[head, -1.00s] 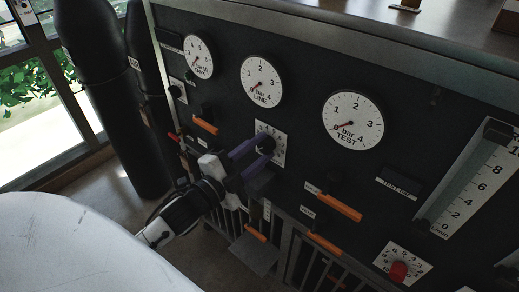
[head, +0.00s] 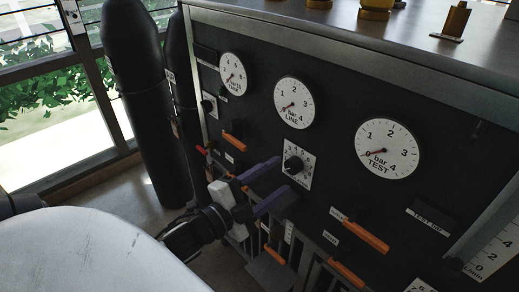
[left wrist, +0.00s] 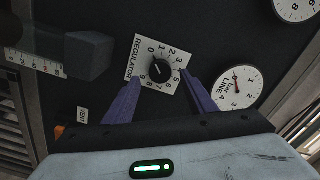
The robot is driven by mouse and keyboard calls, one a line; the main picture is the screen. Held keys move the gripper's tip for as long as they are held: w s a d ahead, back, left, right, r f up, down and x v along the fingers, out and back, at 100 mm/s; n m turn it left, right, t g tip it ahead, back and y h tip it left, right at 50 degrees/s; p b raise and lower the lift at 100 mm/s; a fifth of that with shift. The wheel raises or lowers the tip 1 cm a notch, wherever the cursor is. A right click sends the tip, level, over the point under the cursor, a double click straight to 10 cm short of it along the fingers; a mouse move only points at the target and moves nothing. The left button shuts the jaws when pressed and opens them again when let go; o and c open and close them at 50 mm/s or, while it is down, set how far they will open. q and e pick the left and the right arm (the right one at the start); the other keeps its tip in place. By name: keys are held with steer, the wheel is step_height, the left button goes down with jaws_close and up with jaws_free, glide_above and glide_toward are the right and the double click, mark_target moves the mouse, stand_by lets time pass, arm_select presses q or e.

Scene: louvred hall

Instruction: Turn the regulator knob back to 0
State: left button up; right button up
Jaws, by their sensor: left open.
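The regulator knob (head: 293,165) is small, round and black on a white numbered plate (head: 305,175) on the dark panel. In the left wrist view the knob (left wrist: 161,70) sits mid-plate, with the word REGULATOR and digits around it. A pale mark shows on the knob, but I cannot surely tell which digit it points at. My left gripper (head: 284,182) has its purple fingers spread apart and empty, just in front of the plate. In the wrist view the fingers of my left gripper (left wrist: 162,84) stand either side of the knob, apart from it. My right gripper is not in view.
The LINE gauge (head: 294,103) and the TEST gauge (head: 387,150) sit above and to the right, needles near 0. Orange-handled levers (head: 365,237) jut from the panel. A dark block (left wrist: 88,54) juts out in the wrist view. Black cylinders (head: 145,100) stand at left.

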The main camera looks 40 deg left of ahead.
arm_select(q)
steer(key=s, duration=0.6)
steer(key=shift+a+b, duration=0.2)
steer(key=shift+b, duration=0.15)
